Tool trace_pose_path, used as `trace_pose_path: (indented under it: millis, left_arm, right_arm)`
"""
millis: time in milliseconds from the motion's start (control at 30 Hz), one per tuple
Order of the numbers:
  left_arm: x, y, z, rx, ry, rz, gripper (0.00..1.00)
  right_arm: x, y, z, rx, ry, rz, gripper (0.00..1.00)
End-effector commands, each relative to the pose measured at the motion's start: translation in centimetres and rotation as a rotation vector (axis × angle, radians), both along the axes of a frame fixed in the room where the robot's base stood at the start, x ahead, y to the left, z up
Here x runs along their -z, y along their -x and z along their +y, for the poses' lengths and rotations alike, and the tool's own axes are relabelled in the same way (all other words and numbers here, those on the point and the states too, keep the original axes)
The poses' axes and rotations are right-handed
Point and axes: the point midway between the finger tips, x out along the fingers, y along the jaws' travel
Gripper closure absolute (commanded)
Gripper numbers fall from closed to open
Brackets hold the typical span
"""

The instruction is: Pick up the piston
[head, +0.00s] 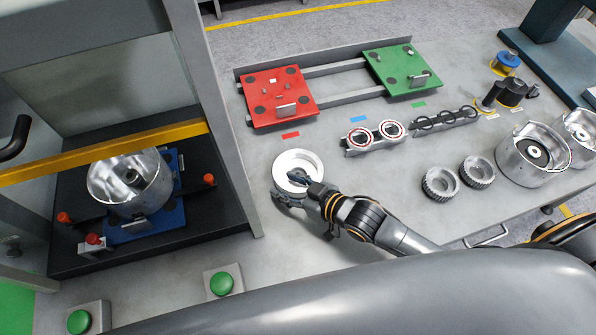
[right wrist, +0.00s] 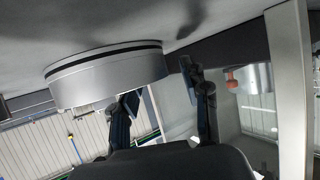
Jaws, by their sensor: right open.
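The piston (head: 287,160) is a pale silver, hollow round part standing on the grey table. In the right wrist view the piston (right wrist: 105,78) shows as a silver cylinder with a dark band. My right gripper (head: 287,187) is open at the piston's near side. One finger reaches over the hollow and the other is outside the wall. In the right wrist view the gripper (right wrist: 164,84) has one fingertip hidden behind the rim and the other apart from the outer wall. Whether either finger touches is unclear. My left gripper is not in view.
A red plate (head: 258,118) and a green plate (head: 380,82) lie behind on rails. Two gears (head: 440,183) and a metal housing (head: 511,166) stand to the right. A grey post (head: 222,130) and a fixture holding a metal drum (head: 106,185) are left.

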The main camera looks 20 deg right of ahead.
Motion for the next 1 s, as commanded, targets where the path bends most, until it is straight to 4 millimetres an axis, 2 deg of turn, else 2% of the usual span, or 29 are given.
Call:
trace_pose_path:
  millis: [33, 267, 767, 867, 1000]
  left_arm:
    - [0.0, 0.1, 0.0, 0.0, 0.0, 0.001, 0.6]
    - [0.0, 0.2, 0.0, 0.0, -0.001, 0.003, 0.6]
    - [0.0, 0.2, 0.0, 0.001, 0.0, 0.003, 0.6]
    - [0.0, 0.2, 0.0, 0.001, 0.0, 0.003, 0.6]
    - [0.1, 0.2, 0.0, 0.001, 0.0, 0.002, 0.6]
  right_arm:
    - [0.0, 0.0, 0.0, 0.0, 0.0, 0.0, 0.54]
    - [0.0, 0.0, 0.0, 0.0, 0.0, 0.0, 1.0]
    - [-0.4, -0.1, 0.0, 0.0, -0.002, -0.006, 1.0]
    - [-1.0, -0.1, 0.0, 0.0, -0.002, -0.007, 1.0]
    - [-2.7, -0.1, 0.0, 0.0, -0.004, -0.009, 1.0]
